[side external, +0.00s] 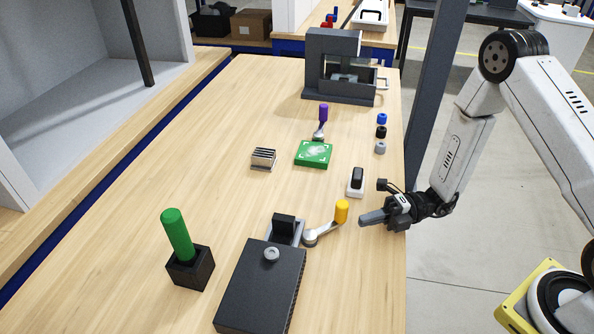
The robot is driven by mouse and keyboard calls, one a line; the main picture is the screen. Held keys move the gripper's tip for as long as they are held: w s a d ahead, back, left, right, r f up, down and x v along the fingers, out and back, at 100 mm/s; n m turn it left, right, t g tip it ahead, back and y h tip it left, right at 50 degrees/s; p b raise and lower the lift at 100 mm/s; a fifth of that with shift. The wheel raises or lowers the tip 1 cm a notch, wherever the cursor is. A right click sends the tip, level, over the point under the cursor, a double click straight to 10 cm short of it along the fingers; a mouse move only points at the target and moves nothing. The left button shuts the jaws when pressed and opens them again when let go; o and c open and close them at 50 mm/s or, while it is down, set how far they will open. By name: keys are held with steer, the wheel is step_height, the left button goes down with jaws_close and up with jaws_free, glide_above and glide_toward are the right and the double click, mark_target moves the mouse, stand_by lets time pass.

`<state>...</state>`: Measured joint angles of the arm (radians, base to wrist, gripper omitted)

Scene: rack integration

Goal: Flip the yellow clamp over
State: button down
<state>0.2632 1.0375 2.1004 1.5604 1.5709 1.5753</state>
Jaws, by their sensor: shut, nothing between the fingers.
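The yellow clamp has an upright yellow knob (341,211) at the end of a grey metal lever (320,234). The lever's pivot end is at the clamp's grey base beside a black block (284,226), at the far edge of a dark plate (260,290). The lever reaches out to the right of the base. My gripper (363,220) is shut and empty, pointing left just to the right of the yellow knob. A small gap seems to lie between the fingertips and the knob; exact depth is hard to tell.
A green cylinder (177,235) stands in a black holder at left. Behind are a green board (313,155) with a purple-handled clamp (322,120), a finned heatsink (263,158), a white-and-black switch (356,181), small knobs (381,132) and a grey machine (335,70). Bare wood lies left of centre.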

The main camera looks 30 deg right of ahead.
steer(key=shift+s+d, duration=0.2)
steer(key=shift+s, duration=0.55)
steer(key=d, duration=1)
steer(key=s+a+m+t+h, duration=0.2)
steer(key=s+m+t, duration=0.1)
steer(key=s, duration=0.3)
steer(key=shift+t, duration=0.9)
steer(key=shift+x, duration=5)
steer(key=shift+w+a+r, duration=0.1)
steer(key=shift+w+a, duration=0.1)
steer(key=shift+w, duration=0.8)
steer(key=shift+w+a, duration=0.2)
steer(key=shift+w, duration=0.8)
